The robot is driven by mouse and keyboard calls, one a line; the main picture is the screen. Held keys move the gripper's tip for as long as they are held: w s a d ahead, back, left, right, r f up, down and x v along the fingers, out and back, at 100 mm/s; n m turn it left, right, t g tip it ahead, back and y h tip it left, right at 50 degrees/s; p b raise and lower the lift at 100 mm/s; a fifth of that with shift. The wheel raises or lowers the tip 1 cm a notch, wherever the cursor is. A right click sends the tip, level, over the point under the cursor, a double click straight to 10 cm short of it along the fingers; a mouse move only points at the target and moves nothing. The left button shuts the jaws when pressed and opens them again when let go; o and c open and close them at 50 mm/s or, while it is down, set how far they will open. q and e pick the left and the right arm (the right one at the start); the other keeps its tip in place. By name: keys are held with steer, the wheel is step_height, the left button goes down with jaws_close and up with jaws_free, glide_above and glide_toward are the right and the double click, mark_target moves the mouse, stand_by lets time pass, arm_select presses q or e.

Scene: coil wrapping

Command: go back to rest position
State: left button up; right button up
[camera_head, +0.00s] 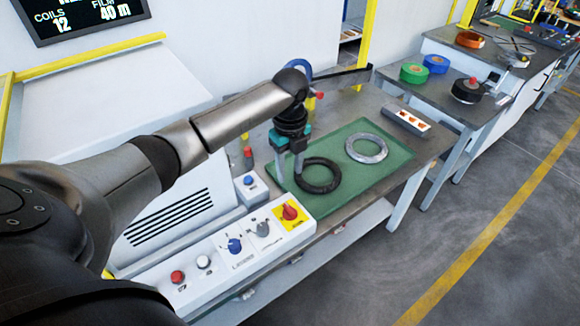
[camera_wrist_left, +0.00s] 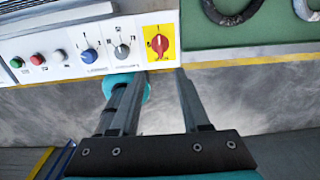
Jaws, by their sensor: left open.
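My left gripper (camera_head: 289,172) is open and empty, pointing down near the left edge of the green mat (camera_head: 385,140), just left of a dark coil (camera_head: 318,188). A silver coil (camera_head: 366,161) lies flat on the mat further right. In the left wrist view the open fingers (camera_wrist_left: 155,80) spread below the control panel (camera_wrist_left: 70,35), with floor visible between them. The red knob on its yellow plate (camera_wrist_left: 160,43) shows beyond the fingertips. Parts of both coils show at the top right there. My right gripper is not in view.
The control panel (camera_head: 245,250) with buttons and knobs runs along the table's front left. A white machine (camera_head: 100,130) stands behind my left arm. A side table (camera_head: 430,95) holds green, blue and black rolls. The floor at the right is clear.

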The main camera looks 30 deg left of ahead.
arm_select(q)
steer(key=s+d+f+n+t+h, duration=0.1)
steer(key=s+d+f+n, duration=0.65)
steer(key=s+d, duration=0.45)
steer(key=s+r+n+t, duration=0.3)
steer(key=s+n, duration=0.9)
steer(key=n, duration=0.1)
step_height(320, 180, down, 29)
steer(key=s+g+b, duration=0.2)
steer(key=b, duration=0.4)
steer(key=s+a+f+b, duration=0.1)
steer(key=s+f+b, duration=0.1)
steer(key=s+f, duration=0.5)
steer(key=s+a+f+g+y+b, duration=0.1)
steer(key=s+a+f+b, duration=0.1)
steer(key=s+f, duration=0.6)
step_height(320, 180, down, 3)
steer(key=shift+a+f+b, duration=0.15)
steer(key=shift+a+b, duration=0.05)
steer(key=shift+b, duration=0.65)
